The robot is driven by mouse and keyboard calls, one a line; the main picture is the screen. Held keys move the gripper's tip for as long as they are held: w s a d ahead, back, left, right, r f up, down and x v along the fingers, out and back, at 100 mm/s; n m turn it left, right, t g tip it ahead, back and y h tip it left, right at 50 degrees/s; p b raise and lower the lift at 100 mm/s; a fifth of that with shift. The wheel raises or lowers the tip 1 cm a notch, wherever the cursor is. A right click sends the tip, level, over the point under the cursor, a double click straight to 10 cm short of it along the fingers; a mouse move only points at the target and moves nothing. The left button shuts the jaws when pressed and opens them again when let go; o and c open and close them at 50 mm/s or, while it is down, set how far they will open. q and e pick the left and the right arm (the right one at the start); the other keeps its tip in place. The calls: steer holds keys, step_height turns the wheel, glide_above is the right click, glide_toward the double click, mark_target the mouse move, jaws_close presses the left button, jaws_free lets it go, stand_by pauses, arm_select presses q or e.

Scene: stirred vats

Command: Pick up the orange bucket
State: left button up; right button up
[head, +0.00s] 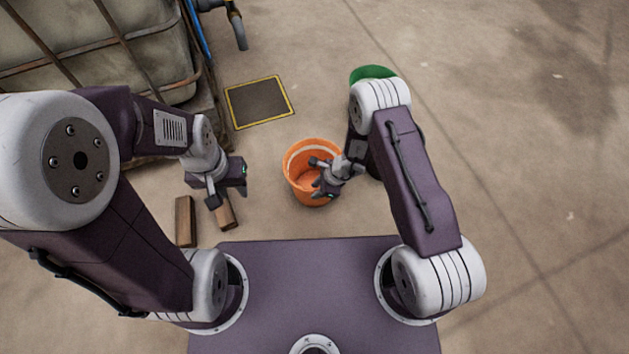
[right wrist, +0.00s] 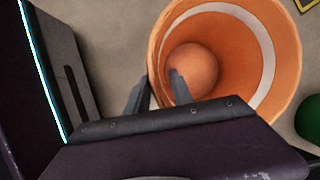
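The orange bucket (head: 296,158) stands upright on the floor ahead of my base, with a pale band inside its rim. In the right wrist view the bucket (right wrist: 276,55) shows its open mouth and a lighter round bottom. My right gripper (head: 322,177) is open at the bucket's right side and hides part of its rim. In the right wrist view its fingers (right wrist: 158,93) are apart, one over the bucket's mouth and one outside the near wall. Contact cannot be told. My left gripper (head: 227,188) is open and empty, left of the bucket.
Wooden blocks (head: 185,221) lie on the floor below my left gripper. A caged tank (head: 85,45) stands at upper left, near a yellow-edged floor plate (head: 259,101). A green round object (head: 372,72) is partly hidden behind my right arm. The floor at right is clear.

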mark_target(313, 192)
steer(key=b+x, duration=0.1)
steer(key=x, duration=0.1)
steer(key=d+b+x, duration=0.1)
steer(key=b+x, duration=0.1)
steer(key=shift+a+f+b, duration=0.2)
steer(key=shift+f+b, duration=0.1)
steer(key=shift+f, duration=0.25)
steer(key=shift+a+f, duration=0.15)
jaws_close()
stand_by(0.7)
